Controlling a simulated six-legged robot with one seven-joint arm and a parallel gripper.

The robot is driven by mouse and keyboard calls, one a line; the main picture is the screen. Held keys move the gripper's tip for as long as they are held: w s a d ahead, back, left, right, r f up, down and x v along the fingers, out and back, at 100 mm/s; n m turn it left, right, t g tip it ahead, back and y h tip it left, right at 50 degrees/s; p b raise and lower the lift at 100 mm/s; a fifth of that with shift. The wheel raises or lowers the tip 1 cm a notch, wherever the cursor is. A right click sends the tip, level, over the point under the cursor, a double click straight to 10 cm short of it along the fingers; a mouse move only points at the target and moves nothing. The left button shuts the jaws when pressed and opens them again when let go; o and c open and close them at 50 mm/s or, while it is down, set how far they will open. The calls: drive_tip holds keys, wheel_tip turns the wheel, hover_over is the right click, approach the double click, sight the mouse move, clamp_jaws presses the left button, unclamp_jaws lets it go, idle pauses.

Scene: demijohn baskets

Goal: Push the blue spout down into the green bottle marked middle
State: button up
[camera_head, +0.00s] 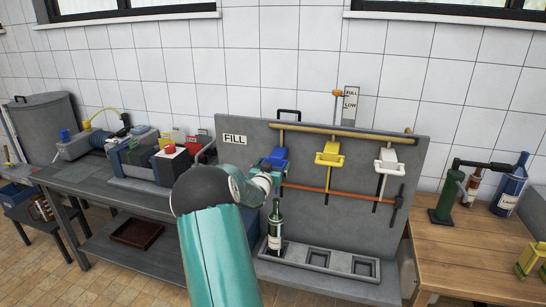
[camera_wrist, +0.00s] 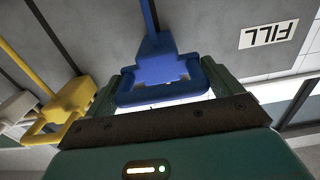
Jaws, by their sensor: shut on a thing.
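The blue spout (camera_head: 278,155) hangs from the left end of the yellow rail on the grey FILL panel. It also shows in the wrist view (camera_wrist: 155,68), with its loop handle between my fingers. My gripper (camera_head: 267,181) is shut on this blue handle; in the wrist view its fingers (camera_wrist: 162,88) flank it on both sides. A dark green bottle (camera_head: 275,228) with a pale label stands upright below the spout, in the left end of the tray. I cannot read a "middle" marking. My gripper hides the spout's lower end, so I cannot tell whether it enters the neck.
A yellow spout (camera_head: 329,154) and a white spout (camera_head: 389,161) hang to the right. The other compartments of the grey tray (camera_head: 330,277) look empty. An orange bar (camera_head: 335,190) crosses the panel. A cluttered bench stands left; a wooden table (camera_head: 470,255) stands right.

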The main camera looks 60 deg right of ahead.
wheel_tip(320, 180, down, 13)
drive_tip(key=shift+r, duration=0.1)
idle(0.3)
drive_tip(key=o, duration=1.1)
drive_tip(key=shift+a, duration=0.15)
drive_tip(key=s+a, duration=0.2)
drive_tip(key=a, duration=1.1)
drive_tip(key=shift+a, duration=0.25)
